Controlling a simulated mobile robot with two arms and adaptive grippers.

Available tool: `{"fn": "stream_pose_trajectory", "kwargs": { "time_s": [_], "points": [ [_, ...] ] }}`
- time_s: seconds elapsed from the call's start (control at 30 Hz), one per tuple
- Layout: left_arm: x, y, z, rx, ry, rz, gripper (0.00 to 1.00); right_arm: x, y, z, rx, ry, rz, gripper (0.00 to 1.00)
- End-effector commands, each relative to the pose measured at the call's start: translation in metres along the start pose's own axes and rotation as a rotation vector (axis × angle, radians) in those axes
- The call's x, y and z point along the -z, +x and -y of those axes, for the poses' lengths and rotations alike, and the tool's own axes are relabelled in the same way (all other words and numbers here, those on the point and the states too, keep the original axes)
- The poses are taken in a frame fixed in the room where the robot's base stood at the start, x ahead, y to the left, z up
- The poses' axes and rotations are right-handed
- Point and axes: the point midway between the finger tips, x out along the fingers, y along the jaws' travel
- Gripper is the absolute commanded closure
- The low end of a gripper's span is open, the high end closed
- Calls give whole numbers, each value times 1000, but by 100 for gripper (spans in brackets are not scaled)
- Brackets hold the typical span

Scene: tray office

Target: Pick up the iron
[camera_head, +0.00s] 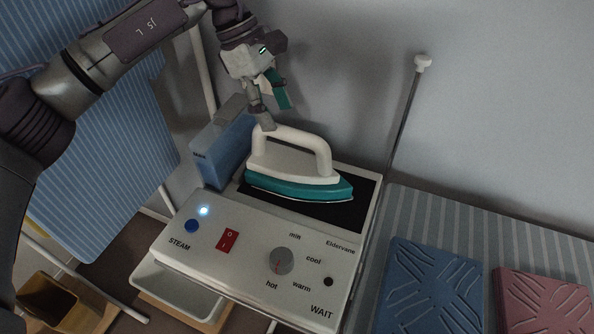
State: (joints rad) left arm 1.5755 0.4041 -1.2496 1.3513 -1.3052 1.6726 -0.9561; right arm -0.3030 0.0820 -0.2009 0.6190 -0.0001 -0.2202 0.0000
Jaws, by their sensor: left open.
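The iron (300,174) has a white body and handle and a teal base. It rests on the black pad (342,211) on top of the white steam station, with its tip pointing right. My left gripper (268,112) comes down from above, at the back left end of the iron's handle. It is open; one finger shows close to the handle, and I cannot tell whether it touches. My right gripper is out of view.
The steam station's panel (254,272) has a dial, a red switch and buttons. A blue water tank (222,150) stands left of the iron. A metal rod (405,110) rises behind. Folded blue (432,290) and red (548,300) cloths lie on the striped board at right.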

Motion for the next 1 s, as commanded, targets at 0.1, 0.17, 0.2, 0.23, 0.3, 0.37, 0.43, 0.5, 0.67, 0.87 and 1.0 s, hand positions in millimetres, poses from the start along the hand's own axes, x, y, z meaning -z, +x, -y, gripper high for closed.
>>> {"fn": "stream_pose_trajectory", "kwargs": {
  "time_s": [0.1,0.17,0.2,0.23,0.3,0.37,0.43,0.5,0.67,0.87,1.0],
  "points": [
    [-1,13,0,0,1,1,41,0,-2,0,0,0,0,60],
    [-1,16,0,-1,1,1,41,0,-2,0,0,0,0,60],
    [-2,18,0,-1,1,2,41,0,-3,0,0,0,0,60],
    [-3,20,-1,-1,2,2,41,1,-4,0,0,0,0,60],
    [-6,26,-2,2,2,2,41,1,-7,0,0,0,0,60],
    [-10,34,-3,2,2,3,41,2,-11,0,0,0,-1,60],
    [-15,44,-6,2,1,2,41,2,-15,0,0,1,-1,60],
    [-15,56,-6,3,0,3,41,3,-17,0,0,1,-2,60],
    [-14,69,-7,0,0,2,41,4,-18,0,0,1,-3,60],
    [-14,70,-7,-2,0,3,41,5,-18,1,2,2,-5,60],
    [-14,70,-7,-2,0,3,61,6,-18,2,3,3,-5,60]
  ]
}}
